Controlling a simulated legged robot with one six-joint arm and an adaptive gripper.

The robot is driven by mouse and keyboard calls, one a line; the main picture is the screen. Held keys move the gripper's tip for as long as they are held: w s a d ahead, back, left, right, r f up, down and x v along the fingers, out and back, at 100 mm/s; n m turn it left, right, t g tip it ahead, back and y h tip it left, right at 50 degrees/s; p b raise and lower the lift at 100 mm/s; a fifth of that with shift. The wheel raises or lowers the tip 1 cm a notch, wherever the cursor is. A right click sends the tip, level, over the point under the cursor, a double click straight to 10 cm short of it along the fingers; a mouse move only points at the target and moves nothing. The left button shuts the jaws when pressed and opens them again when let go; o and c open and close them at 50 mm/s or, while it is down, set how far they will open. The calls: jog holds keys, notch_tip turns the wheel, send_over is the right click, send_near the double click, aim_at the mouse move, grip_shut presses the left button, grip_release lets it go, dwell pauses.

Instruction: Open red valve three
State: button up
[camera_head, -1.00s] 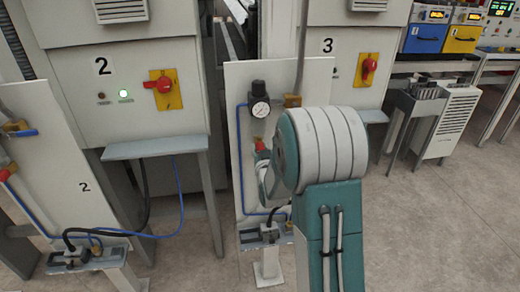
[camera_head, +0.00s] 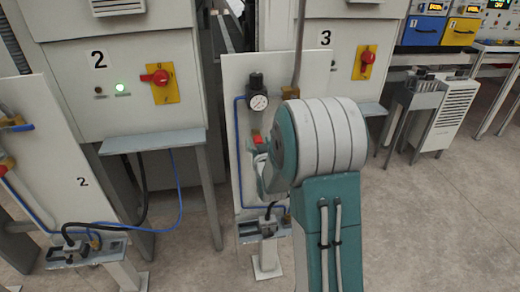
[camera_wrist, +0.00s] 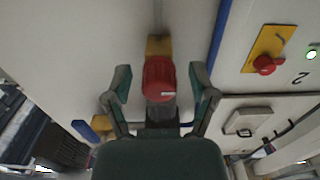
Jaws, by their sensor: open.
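The red valve knob (camera_wrist: 159,79) sits in the middle of the wrist view, on a brass fitting (camera_wrist: 159,46) fixed to a white panel. My gripper (camera_wrist: 161,84) is open, with one finger on each side of the red knob. A gap shows between the knob and each finger. In the head view, the red knob (camera_head: 259,140) shows at the left edge of my arm, on the white panel (camera_head: 238,82) in front of cabinet 3. My arm hides most of the gripper and the lower panel there.
A gauge (camera_head: 258,102) and blue tubing are on the panel near the valve. Cabinet 3 has a red rotary switch (camera_head: 367,57) on a yellow plate; cabinet 2 has a similar switch (camera_head: 161,77). A grey shelf (camera_head: 151,142) juts out at left.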

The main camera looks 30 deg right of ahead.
jog(key=v, duration=1.1)
jog(key=shift+s, duration=0.25)
jog(key=shift+a, duration=0.1)
jog(key=s+a+r+n+g+y, duration=0.2)
jog(key=s+a+r+g+y, duration=0.1)
jog(key=s+a+r+g, duration=0.4)
jog(key=s+a+g+y, duration=0.1)
jog(key=s+a+g, duration=0.1)
jog(key=s, duration=0.6)
jog(key=s+a+r+n+g+y, duration=0.1)
jog(key=s+a+g, duration=0.1)
jog(key=s+a, duration=0.2)
jog(key=s, duration=0.3)
jog(key=shift+s+a+g, duration=0.35)
jog(key=shift+g, duration=0.05)
